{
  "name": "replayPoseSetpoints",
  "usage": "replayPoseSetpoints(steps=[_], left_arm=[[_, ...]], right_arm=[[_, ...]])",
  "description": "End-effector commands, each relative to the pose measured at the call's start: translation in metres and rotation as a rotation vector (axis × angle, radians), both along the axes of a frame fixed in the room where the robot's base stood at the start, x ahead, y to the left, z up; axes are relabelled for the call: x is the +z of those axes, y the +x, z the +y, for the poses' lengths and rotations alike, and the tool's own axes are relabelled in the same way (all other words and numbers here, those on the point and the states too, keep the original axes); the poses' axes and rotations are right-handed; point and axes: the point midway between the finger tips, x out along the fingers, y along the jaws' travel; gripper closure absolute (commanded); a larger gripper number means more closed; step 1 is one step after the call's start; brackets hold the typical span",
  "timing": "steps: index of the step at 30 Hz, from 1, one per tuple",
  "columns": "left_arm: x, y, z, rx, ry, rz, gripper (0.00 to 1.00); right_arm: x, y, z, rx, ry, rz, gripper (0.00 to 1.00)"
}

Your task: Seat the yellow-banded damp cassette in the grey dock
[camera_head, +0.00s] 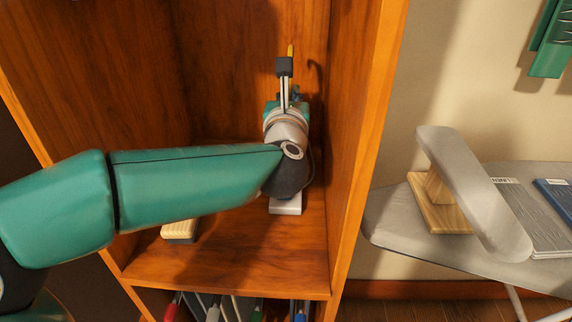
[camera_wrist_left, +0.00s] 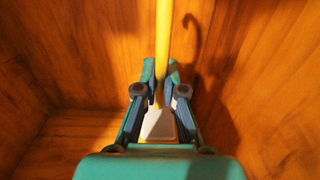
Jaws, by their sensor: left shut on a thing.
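My left gripper (camera_head: 285,98) is raised inside the wooden cubby, close to its back wall. It is shut on a slim thing with a yellow strip (camera_head: 290,50) and a dark grey block near its top. In the left wrist view, the yellow strip (camera_wrist_left: 163,45) runs up from between the fingers (camera_wrist_left: 160,90), with a pale part at its lower end. I cannot tell for certain that this is the yellow-banded cassette. A light grey block (camera_head: 286,207), possibly the dock, sits on the shelf floor below the gripper. My wrist hides its rear. My right gripper is not in view.
The cubby's right wall (camera_head: 355,140) stands close beside my left wrist. A pale wooden block (camera_head: 179,231) lies on the shelf, partly under my forearm. Several upright items fill the compartment below. An ironing board (camera_head: 395,215) stands to the right.

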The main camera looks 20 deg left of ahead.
Motion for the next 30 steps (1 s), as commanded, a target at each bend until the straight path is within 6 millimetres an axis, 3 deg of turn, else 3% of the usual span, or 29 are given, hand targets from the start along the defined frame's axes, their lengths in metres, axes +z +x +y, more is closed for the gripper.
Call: replayPoseSetpoints(steps=[2,3,7,20,30], left_arm=[[0.002,0.000,0.000,0.001,0.000,-0.003,1.00],[0.002,0.000,0.000,0.001,0.000,-0.003,0.85],[0.001,0.000,0.000,0.000,0.000,-0.002,0.64],[0.000,-0.006,-0.002,-0.002,0.000,0.001,0.63],[0.000,-0.063,-0.019,-0.004,-0.001,-0.001,0.63]], right_arm=[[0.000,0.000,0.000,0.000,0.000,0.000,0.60],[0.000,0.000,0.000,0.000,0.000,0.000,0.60],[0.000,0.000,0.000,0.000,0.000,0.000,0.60],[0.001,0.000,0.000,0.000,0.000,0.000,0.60],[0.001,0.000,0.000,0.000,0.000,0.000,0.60]])
